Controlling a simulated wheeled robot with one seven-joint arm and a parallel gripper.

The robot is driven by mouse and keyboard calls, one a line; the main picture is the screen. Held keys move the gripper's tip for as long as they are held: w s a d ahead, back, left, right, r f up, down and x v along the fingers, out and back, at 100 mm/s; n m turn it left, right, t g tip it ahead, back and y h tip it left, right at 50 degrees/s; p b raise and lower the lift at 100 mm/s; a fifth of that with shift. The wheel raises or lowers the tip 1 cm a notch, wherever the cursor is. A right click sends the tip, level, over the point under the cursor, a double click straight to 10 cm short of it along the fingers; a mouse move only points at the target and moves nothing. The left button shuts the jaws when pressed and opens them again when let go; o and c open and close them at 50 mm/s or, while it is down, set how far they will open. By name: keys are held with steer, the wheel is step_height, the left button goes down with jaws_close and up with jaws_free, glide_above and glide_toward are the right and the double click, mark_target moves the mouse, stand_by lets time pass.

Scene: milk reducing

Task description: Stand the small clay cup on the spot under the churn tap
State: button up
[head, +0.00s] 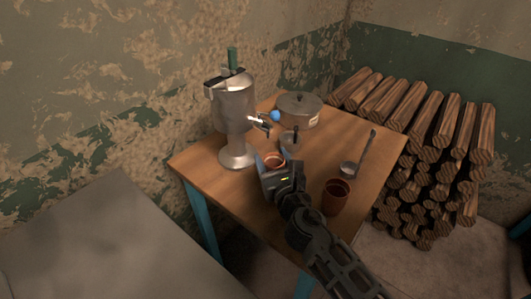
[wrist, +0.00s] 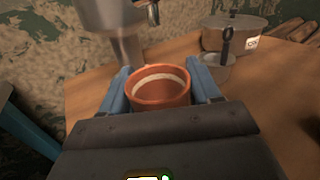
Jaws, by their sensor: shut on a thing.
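The small clay cup (wrist: 161,90) is upright between the two blue fingers of my gripper (wrist: 162,92) in the wrist view, and the gripper is shut on it. In the head view the cup (head: 273,160) shows just beyond my gripper (head: 270,164), partly hidden by it. The metal churn (head: 235,122) stands at the left of the table, with its tap (head: 260,122) and a blue knob pointing right. The cup is to the front right of the churn's foot, near the tap. I cannot tell whether the cup touches the table. The spot under the tap cannot be made out.
A lidded pot (head: 299,108) stands at the back of the wooden table (head: 195,163). A small metal cup (head: 289,142) is behind the clay cup. A ladle (head: 350,169) and a larger brown cup (head: 336,197) are to the right. Stacked logs (head: 425,130) stand beyond the table.

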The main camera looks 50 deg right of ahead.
mark_target(266, 157)
steer(key=x, duration=0.5)
step_height(266, 157, down, 4)
steer(key=b, duration=0.2)
steer(key=shift+w+d+r+b, duration=0.1)
steer(key=shift+w+b, duration=0.05)
steer(key=shift+b, duration=0.2)
steer(key=shift+r, duration=0.1)
steer(key=o, duration=1.1)
